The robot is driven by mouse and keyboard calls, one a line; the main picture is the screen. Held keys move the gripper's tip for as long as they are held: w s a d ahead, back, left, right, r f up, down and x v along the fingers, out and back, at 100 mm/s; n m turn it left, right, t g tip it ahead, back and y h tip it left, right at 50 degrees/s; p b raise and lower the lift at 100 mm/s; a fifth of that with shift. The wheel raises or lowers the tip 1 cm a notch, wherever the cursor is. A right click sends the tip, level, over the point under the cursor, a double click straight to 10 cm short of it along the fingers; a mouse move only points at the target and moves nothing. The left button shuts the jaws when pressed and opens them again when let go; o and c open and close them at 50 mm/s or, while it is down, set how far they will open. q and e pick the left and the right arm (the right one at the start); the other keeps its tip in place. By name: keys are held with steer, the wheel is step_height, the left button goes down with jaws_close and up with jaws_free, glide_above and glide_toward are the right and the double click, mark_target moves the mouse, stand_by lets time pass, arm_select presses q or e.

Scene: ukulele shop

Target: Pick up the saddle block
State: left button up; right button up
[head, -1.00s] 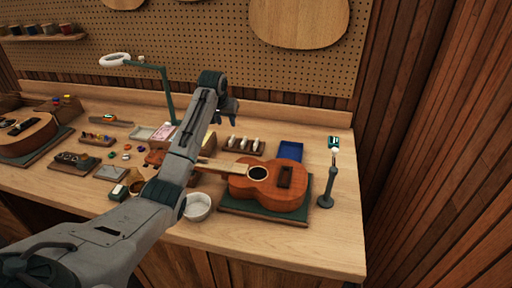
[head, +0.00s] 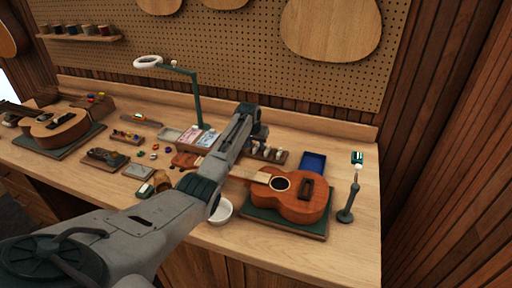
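I cannot single out the saddle block with certainty. Small pale upright pieces (head: 278,154) stand in a wooden rack (head: 284,160) behind the ukulele and left of the blue tray. My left arm crosses the middle of the head view. My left gripper (head: 260,131) is at its far end, dark, above and just behind the left part of that rack. Its fingers are mostly hidden, so its opening does not show. My arm also covers part of the rack. My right gripper is not in view.
A ukulele (head: 300,208) lies on a green mat (head: 270,219). A blue tray (head: 313,162) is behind it, a small stand (head: 350,205) to its right. A white bowl (head: 222,212) sits beside my arm. A ring lamp (head: 195,95) stands at the back. Another ukulele (head: 60,127) lies left.

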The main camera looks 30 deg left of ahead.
arm_select(q)
steer(key=shift+f, duration=0.1)
jaws_close()
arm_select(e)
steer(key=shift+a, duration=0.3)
